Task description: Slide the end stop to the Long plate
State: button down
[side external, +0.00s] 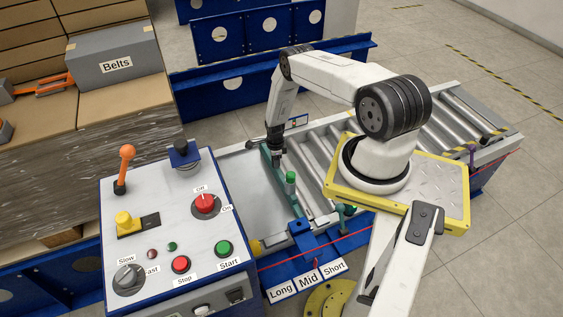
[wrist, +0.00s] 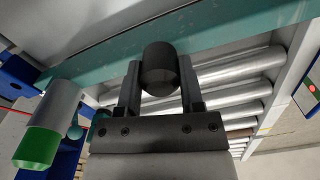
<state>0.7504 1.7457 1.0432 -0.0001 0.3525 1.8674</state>
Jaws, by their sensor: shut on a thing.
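In the wrist view the bar (wrist: 225,38) crosses the top and the green-capped cylinder (wrist: 52,122) is at left. My gripper (side external: 276,153) is at the bar's far part. In the wrist view its fingers (wrist: 160,88) are shut on a dark round knob (wrist: 160,66) at the bar. The Long plate (side external: 281,293) is leftmost on the front rail, beside the Mid plate (side external: 308,281) and the Short plate (side external: 334,268). Which plate the bar lines up with is unclear.
A control panel (side external: 150,215) with buttons and an orange lever stands left of the conveyor. Rollers (side external: 318,150) lie right of the bar, and a bare metal bed (side external: 245,185) lies left. A blue bracket (side external: 303,234) sits at the front rail. My base plate is at right.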

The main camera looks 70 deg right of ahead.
jog(key=w+a, duration=1)
jog(key=shift+w+a+r, duration=0.1)
jog(key=shift+w+a, duration=0.05)
jog(key=shift+c, duration=1.1)
grip_release()
notch_tip(320, 180, up, 8)
dwell(0.3)
